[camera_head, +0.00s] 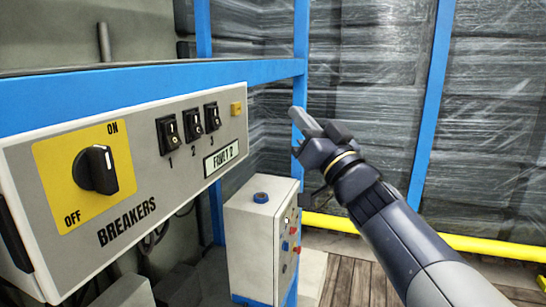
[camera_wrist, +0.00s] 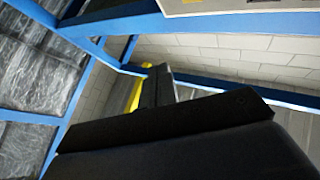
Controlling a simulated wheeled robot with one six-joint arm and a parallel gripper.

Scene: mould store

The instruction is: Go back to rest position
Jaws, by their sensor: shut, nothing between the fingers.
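My gripper (camera_head: 305,121) is in the head view, right of the middle, at the end of my dark arm. It is shut and empty. It points up and to the left and is in front of a blue upright post. It is apart from the breaker panel (camera_head: 168,190) on the left. In the wrist view my gripper (camera_wrist: 158,82) shows its dark fingers together in the middle, with nothing seen held between them.
The breaker panel carries a yellow-backed black rotary knob (camera_head: 97,170) and three black switches. A grey control box (camera_head: 258,243) with a blue button stands below. Blue frame beams, a yellow floor rail (camera_head: 490,248) and plastic-wrapped stacks (camera_head: 375,100) stand behind.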

